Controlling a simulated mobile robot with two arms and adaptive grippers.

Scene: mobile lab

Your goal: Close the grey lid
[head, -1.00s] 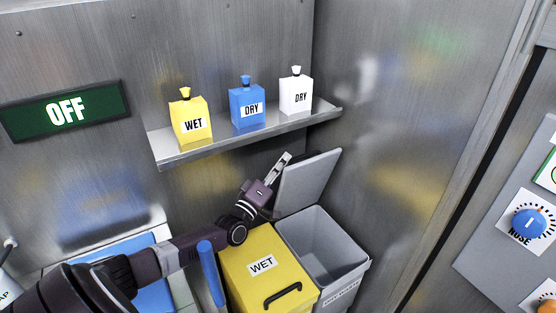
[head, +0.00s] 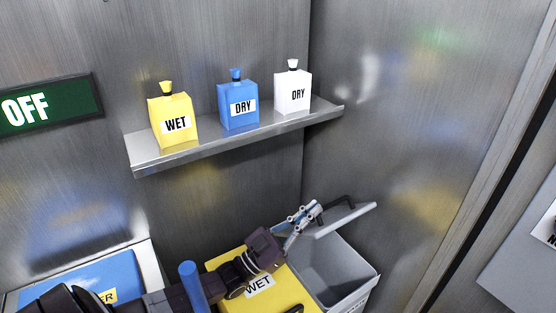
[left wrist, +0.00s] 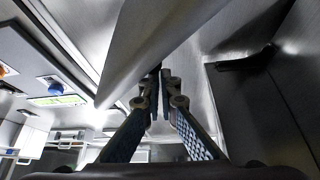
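The grey lid (head: 347,220) is partly raised and tilted above the open grey bin (head: 350,288). Its black handle (head: 338,203) shows on its far side. My left gripper (head: 309,212) is at the lid's left end, close to the handle, with its fingers together and nothing seen between them. In the left wrist view the fingers (left wrist: 160,88) meet beside a pale grey panel (left wrist: 150,45), which looks like the lid's underside or edge. Whether they touch it I cannot tell. My right gripper is not in view.
A yellow bin (head: 230,280) marked WET stands left of the grey bin, under my left arm. A metal shelf (head: 240,133) above holds a yellow, a blue and a white bottle. Metal walls close in behind and to the right.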

